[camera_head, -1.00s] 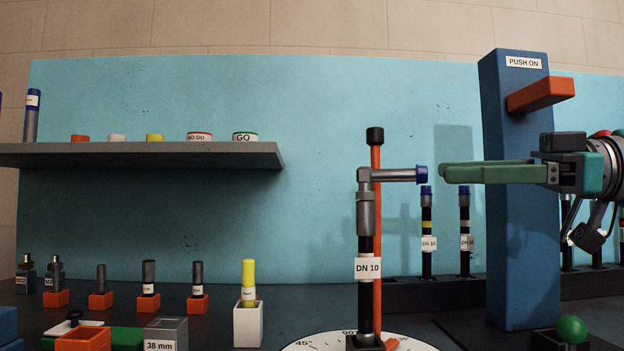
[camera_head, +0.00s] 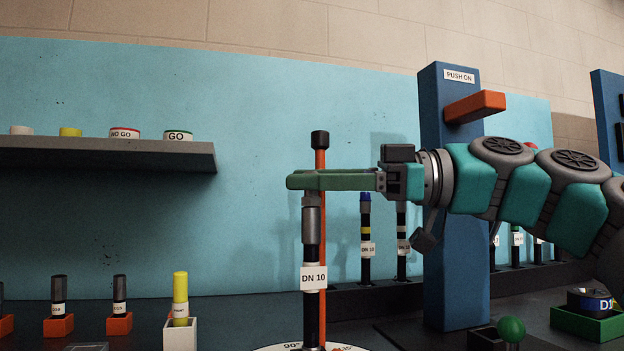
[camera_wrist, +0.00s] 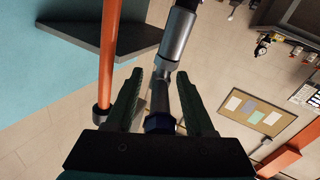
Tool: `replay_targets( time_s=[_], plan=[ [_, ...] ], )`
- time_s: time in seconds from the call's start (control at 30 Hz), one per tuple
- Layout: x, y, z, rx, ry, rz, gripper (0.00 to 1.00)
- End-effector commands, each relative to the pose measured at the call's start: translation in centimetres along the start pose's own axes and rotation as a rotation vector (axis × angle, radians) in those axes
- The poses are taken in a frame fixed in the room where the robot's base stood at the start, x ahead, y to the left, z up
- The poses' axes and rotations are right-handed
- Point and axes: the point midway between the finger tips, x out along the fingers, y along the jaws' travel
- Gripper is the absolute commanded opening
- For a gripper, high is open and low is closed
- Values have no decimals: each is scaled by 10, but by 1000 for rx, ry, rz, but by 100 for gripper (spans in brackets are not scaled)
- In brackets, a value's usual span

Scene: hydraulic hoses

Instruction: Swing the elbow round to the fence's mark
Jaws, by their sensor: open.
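The DN 10 hose (camera_head: 312,255) stands upright on the dial (camera_head: 275,347), with a grey ferrule (camera_head: 312,225) at its top. My gripper (camera_head: 298,181) is level at the elbow's height, and its green fingers hide most of the elbow in the head view. In the wrist view the grey elbow (camera_wrist: 160,95) with its blue end (camera_wrist: 158,122) lies between my open fingers (camera_wrist: 160,78). I cannot tell whether either finger touches it. An orange upright rod (camera_head: 321,160) with a black top stands just behind the hose; it also shows in the wrist view (camera_wrist: 109,50), left of the fingers.
A blue post (camera_head: 445,240) marked PUSH ON, with an orange arm (camera_head: 475,106), stands right, behind my arm. Racked hoses (camera_head: 366,245) stand behind. A grey shelf (camera_head: 110,155) with rings is at left. A green ball (camera_head: 511,328) is at lower right.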

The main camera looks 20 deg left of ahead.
Motion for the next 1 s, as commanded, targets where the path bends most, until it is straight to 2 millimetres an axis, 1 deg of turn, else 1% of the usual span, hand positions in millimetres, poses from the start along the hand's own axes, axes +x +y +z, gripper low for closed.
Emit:
replay_targets(
  time_s=[0.23,0.27,0.6,0.67,1.0],
  plan=[
    [2,0,0,1,0,0,53],
    [2,0,0,1,0,0,51],
    [2,0,1,1,-1,0,13],
    [2,0,1,1,-1,0,7],
    [-1,-8,-1,1,2,-17,7]
  ],
)
